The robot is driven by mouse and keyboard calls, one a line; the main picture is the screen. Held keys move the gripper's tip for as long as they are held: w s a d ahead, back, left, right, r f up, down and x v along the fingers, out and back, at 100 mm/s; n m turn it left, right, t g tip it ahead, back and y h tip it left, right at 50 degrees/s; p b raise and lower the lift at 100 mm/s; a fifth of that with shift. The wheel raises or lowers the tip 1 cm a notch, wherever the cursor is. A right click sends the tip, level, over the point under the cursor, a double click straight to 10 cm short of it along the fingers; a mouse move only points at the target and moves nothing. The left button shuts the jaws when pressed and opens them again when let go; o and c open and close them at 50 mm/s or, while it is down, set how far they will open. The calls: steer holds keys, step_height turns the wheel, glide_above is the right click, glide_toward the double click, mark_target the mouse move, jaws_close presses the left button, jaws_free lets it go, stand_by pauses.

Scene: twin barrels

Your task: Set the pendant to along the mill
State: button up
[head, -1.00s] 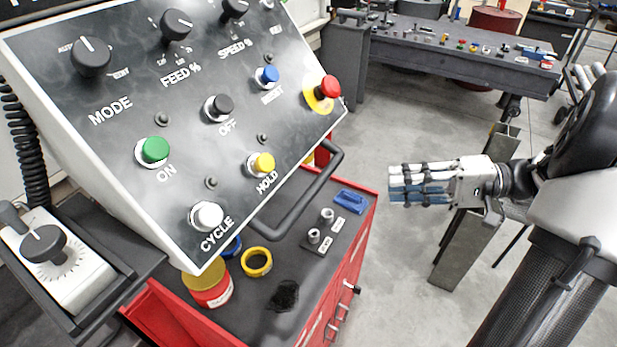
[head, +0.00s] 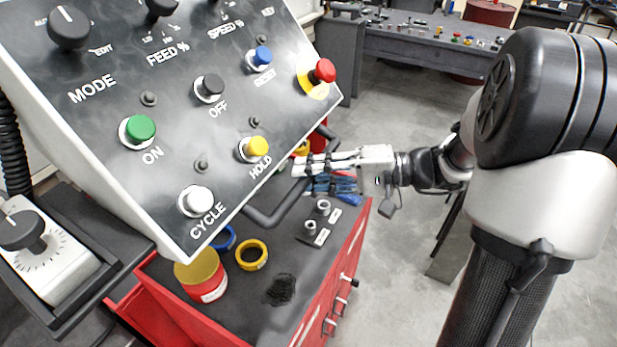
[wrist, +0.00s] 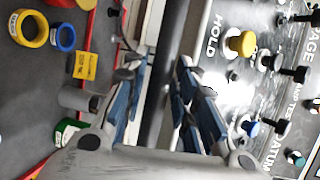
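The pendant, a tilted dark control panel (head: 180,110) with a pale rim, fills the upper left of the head view. In the wrist view its face (wrist: 215,75) is at the right. A dark bar handle (head: 280,214) runs along its lower right edge. My gripper (head: 302,178) is at this handle's upper part, its fingers pointing left. In the wrist view my gripper (wrist: 163,95) is open, and the dark handle bar (wrist: 160,75) runs between its blue-padded fingers. I cannot tell whether they touch the bar. The mill is not clearly identifiable.
Below the panel stands a red cabinet (head: 335,285) with rings, a can and small parts on its dark top. A white dial box (head: 45,262) sits in a tray at lower left. A workbench (head: 400,42) stands behind.

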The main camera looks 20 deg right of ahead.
steer(key=shift+w+a, duration=0.1)
steer(key=shift+a, duration=0.15)
steer(key=shift+c, duration=0.5)
jaws_close()
